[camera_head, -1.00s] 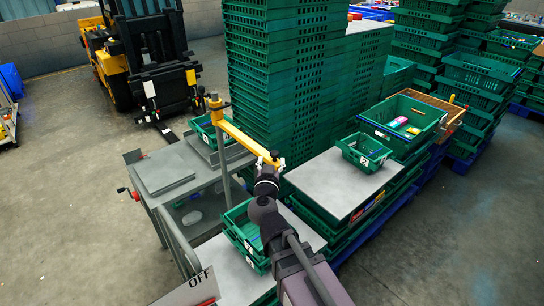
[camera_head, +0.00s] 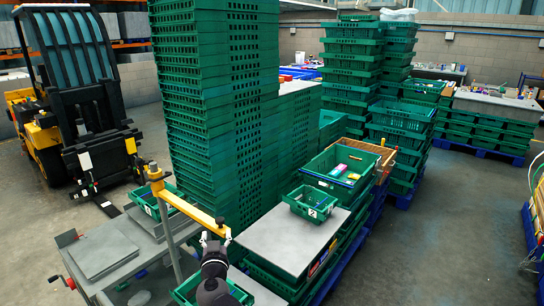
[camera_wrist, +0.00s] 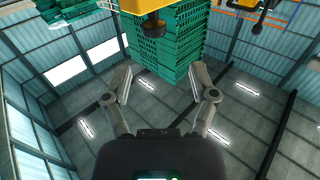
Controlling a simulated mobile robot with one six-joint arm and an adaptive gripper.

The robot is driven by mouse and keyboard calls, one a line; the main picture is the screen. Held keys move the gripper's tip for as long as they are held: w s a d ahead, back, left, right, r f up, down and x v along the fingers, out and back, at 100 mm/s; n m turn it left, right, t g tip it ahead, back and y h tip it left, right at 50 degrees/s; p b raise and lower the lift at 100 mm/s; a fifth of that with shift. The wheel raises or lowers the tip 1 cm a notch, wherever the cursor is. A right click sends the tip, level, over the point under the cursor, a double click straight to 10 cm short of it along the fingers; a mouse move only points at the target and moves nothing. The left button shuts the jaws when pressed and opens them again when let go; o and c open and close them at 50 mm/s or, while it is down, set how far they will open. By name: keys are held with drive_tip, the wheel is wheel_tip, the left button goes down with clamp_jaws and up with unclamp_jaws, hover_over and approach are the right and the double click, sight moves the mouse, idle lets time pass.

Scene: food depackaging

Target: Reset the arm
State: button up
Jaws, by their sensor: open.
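My gripper (camera_head: 215,238) is at the lower middle of the head view, close to the end of a yellow horizontal arm (camera_head: 193,211) on a post. In the wrist view my gripper (camera_wrist: 162,88) has its two fingers spread apart with nothing between them. The wrist camera looks up at the roof, with a yellow part (camera_wrist: 165,7) at the top edge. Below my gripper in the head view is a green crate (camera_head: 186,292), partly hidden by my arm.
A tall stack of green crates (camera_head: 215,110) stands behind my gripper. A grey table top (camera_head: 285,240) with a small green crate (camera_head: 312,207) is to the right. A grey cart (camera_head: 105,250) is to the left, and a yellow forklift (camera_head: 42,135) behind it. Floor at right is clear.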

drive_tip(key=w+d+f+n+g+y, duration=0.1)
drive_tip(key=d+f+n+g, duration=0.1)
drive_tip(key=d+f+g, duration=0.5)
drive_tip(key=w+d+f+n+g+y, duration=0.2)
drive_tip(key=d+f+g, duration=0.3)
drive_tip(key=d, duration=0.5)
drive_tip(key=s+d+f+m+g+h, duration=0.3)
drive_tip(key=s+d, duration=0.1)
drive_tip(key=d, duration=0.6)
drive_tip(key=s+d+f+m+g+h, duration=0.2)
drive_tip(key=s+d+f+m+h, duration=0.1)
drive_tip(key=d, duration=0.7)
drive_tip(key=shift+s+d+f+g+h, duration=0.15)
drive_tip(key=shift+s+f+g+h, duration=0.35)
drive_tip(key=shift+s, duration=0.5)
drive_tip(key=shift+f, duration=0.1)
